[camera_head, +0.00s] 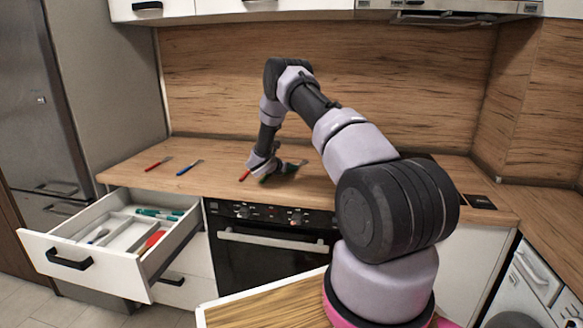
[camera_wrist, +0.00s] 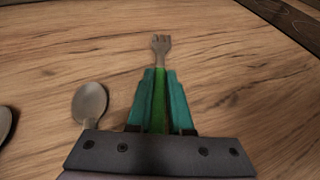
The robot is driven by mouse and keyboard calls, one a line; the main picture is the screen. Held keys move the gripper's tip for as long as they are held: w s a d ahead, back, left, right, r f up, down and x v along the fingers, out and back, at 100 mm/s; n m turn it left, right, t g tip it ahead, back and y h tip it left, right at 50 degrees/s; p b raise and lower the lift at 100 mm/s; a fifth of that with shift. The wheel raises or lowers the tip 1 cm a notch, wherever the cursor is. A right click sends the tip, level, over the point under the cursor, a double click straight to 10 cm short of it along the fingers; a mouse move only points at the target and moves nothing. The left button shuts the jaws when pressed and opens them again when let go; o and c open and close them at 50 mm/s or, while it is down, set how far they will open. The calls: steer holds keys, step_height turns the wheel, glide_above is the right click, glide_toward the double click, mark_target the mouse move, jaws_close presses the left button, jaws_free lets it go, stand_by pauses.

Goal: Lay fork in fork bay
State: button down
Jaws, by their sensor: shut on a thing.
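The fork (camera_wrist: 161,46) has grey metal tines and a green handle. In the wrist view, my gripper (camera_wrist: 157,90) is shut on the handle between its teal fingers, with the tines pointing away. In the head view my gripper (camera_head: 274,171) is low over the counter; the fork's grey head (camera_head: 303,162) shows at its right. I cannot tell whether the fork touches the wood. The open drawer (camera_head: 92,265) at lower left has a light divided tray (camera_head: 122,240). Green-handled pieces (camera_head: 158,213) lie in its back part; no label shows which bay is the fork bay.
A spoon (camera_wrist: 90,101) lies left of my gripper, its handle hidden. A red-handled piece (camera_head: 153,166) and a blue-handled piece (camera_head: 186,170) lie on the counter (camera_head: 215,165) at left. A red piece (camera_head: 152,241) lies in the drawer. The oven (camera_head: 270,240) is right of the drawer.

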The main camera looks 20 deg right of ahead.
steer(key=c, duration=0.8)
jaws_free()
